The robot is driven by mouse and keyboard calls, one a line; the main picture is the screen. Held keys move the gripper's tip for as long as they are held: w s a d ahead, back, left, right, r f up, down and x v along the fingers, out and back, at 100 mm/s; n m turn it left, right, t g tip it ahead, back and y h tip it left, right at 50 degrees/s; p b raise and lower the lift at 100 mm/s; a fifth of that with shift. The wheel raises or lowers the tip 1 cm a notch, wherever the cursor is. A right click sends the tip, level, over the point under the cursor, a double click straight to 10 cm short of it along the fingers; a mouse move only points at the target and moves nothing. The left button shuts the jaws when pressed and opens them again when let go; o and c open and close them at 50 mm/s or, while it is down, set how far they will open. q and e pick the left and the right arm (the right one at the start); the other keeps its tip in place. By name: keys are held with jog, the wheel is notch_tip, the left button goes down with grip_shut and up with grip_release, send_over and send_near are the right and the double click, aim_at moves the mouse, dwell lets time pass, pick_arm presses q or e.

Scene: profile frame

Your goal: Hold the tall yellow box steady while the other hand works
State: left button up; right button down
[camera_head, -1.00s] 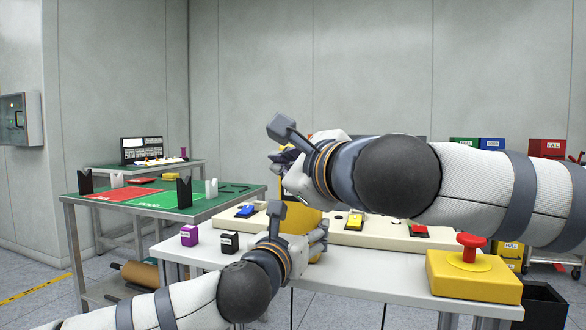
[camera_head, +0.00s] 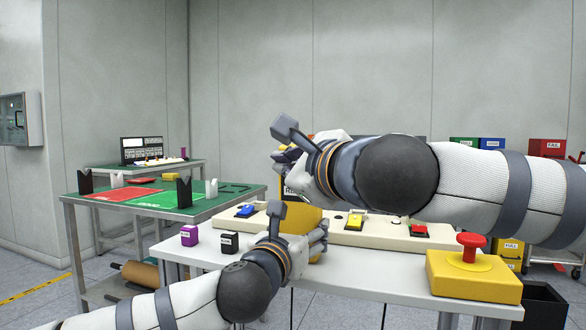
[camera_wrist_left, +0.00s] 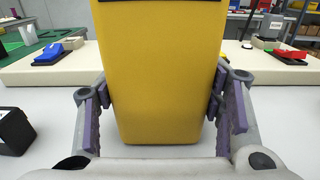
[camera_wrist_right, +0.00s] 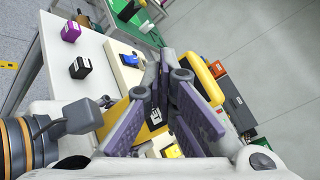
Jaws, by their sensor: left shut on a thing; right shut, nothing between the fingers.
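The tall yellow box (camera_head: 308,218) stands upright at the table's front, partly hidden by both hands in the head view. It fills the middle of the left wrist view (camera_wrist_left: 160,75). My left gripper (camera_head: 322,240) is shut on it low down, with purple finger pads (camera_wrist_left: 165,105) on its two sides. My right gripper (camera_head: 280,157) is shut and empty, near the upper part of the box. In the right wrist view its fingers (camera_wrist_right: 165,90) converge, with a yellow surface bearing a white label behind them. Whether they touch the box I cannot tell.
The white table (camera_head: 375,278) carries a beige panel with blue (camera_head: 245,210), yellow (camera_head: 355,221) and red (camera_head: 419,230) switches. A purple block (camera_head: 189,235) and a black block (camera_head: 229,241) stand left. A red button on a yellow base (camera_head: 472,275) stands right.

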jog(key=shift+w+d, duration=0.2)
jog(key=shift+w, duration=0.4)
dwell(0.8)
jog(key=shift+s, duration=0.1)
jog(key=shift+s+a, duration=0.35)
jog(key=shift+s, duration=0.55)
jog(key=s, duration=0.1)
jog(key=s+a, duration=0.1)
jog(key=s, duration=0.2)
jog(key=shift+s+a, duration=0.25)
jog(key=shift+s, duration=0.15)
pick_arm(q)
jog(key=o, duration=1.5)
jog(key=shift+o, duration=0.2)
